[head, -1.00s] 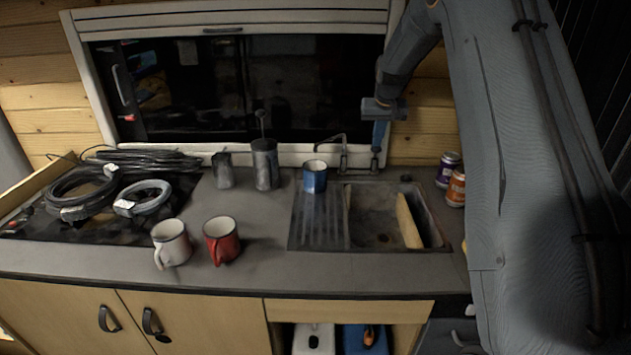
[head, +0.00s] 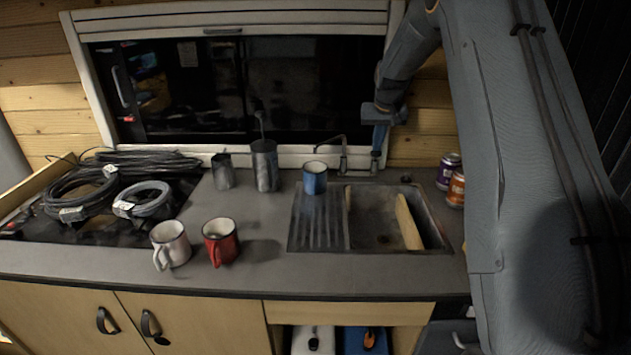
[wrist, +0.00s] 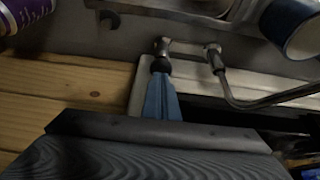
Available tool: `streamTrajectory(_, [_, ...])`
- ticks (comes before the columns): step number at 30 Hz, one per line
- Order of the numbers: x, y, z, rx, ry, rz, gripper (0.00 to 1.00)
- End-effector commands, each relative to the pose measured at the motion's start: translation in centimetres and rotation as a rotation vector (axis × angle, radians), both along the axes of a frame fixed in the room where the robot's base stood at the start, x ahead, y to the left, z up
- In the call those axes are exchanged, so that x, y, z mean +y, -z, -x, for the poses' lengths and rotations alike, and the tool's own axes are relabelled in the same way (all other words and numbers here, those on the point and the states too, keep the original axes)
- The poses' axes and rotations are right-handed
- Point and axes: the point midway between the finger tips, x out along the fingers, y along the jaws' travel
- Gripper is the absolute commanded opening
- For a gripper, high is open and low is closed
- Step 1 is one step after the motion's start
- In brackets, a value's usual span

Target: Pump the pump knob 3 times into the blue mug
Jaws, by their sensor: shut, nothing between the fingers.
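The blue mug (head: 315,180) stands upright on the ribbed drainer left of the sink basin, under or close to the spout of the tap (head: 343,158). Part of it shows at the top right of the wrist view (wrist: 294,28). The pump knob (wrist: 160,67) is small and dark, on a short post behind the sink, beside the tap. My gripper (head: 379,146) has blue fingers, shut and empty, pointing down right over the knob. In the wrist view its fingertips (wrist: 161,80) are at the knob; I cannot tell whether they touch or press it.
A white mug (head: 173,246) and a red mug (head: 219,245) stand at the counter's front. Metal canisters (head: 265,166) stand at the back. A purple can (head: 447,172) and an orange can (head: 456,188) are right of the sink. Coiled cables (head: 85,190) lie at left.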

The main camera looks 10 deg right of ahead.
Motion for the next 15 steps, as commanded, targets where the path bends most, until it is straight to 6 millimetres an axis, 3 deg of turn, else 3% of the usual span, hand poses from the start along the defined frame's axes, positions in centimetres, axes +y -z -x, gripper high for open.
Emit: streamTrajectory(15, [0.0,-2.9,0.0,0.001,0.000,0.000,0.00])
